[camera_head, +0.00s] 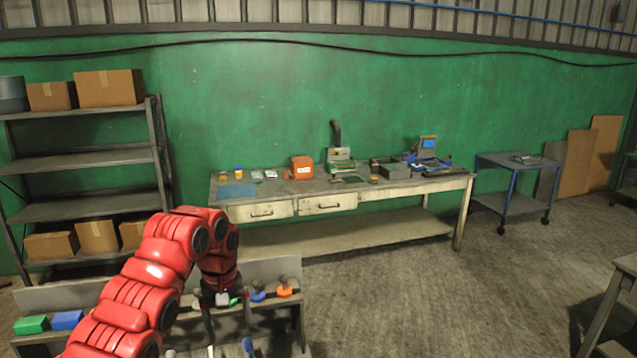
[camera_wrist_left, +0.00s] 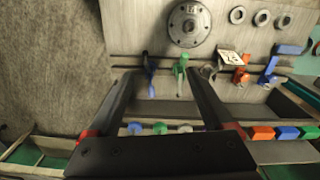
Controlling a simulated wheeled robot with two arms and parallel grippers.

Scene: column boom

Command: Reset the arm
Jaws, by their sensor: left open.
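My red left arm (camera_head: 150,275) comes in from the lower left of the head view and bends down at the wrist. Its gripper (camera_head: 226,312) points down over the low bench (camera_head: 275,268) in front. In the left wrist view the two black fingers (camera_wrist_left: 160,74) are spread apart, with nothing held between them. A blue tool (camera_wrist_left: 149,68) and a green tool (camera_wrist_left: 181,70) show beyond the gap between the fingertips; I cannot tell the exact distance. My right gripper is not in view.
Orange and blue pieces (camera_wrist_left: 268,66) and a round flange (camera_wrist_left: 189,24) are near the gripper. Coloured blocks (camera_head: 67,320) lie at the bench's left. A shelf rack (camera_head: 85,160), workbench (camera_head: 410,188) and cart (camera_head: 512,205) stand behind.

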